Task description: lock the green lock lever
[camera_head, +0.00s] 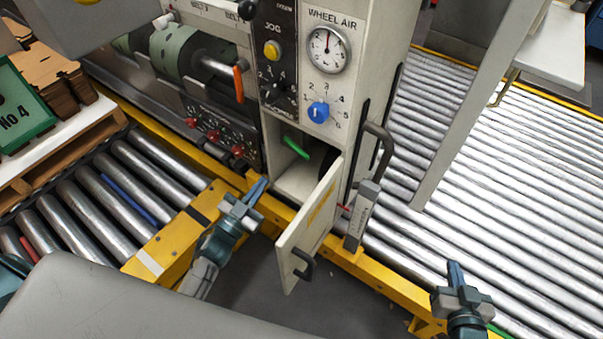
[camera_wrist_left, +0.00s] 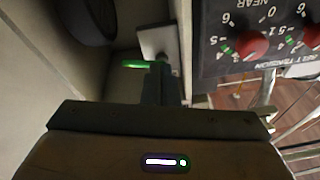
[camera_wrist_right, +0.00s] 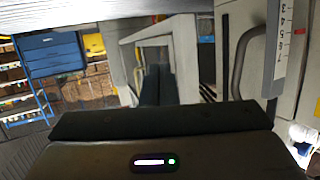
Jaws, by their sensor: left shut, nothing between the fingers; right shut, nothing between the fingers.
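The green lock lever (camera_head: 296,147) sits inside the open compartment low in the machine's front panel, tilted down to the right. It also shows in the left wrist view (camera_wrist_left: 138,64), just ahead and left of the fingertips. My left gripper (camera_head: 258,188) is shut and empty, in front of and below the compartment opening, apart from the lever in the head view. My right gripper (camera_head: 455,272) is shut and empty at the lower right, over the yellow rail's end, far from the lever. The compartment door (camera_head: 310,225) stands swung open toward me.
An orange lever (camera_head: 238,84) is on the machine above left. A blue knob (camera_head: 318,112) and a gauge (camera_head: 327,50) sit above the compartment. The open door stands between my two grippers. Roller conveyors (camera_head: 480,170) and a yellow rail (camera_head: 180,240) flank the machine.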

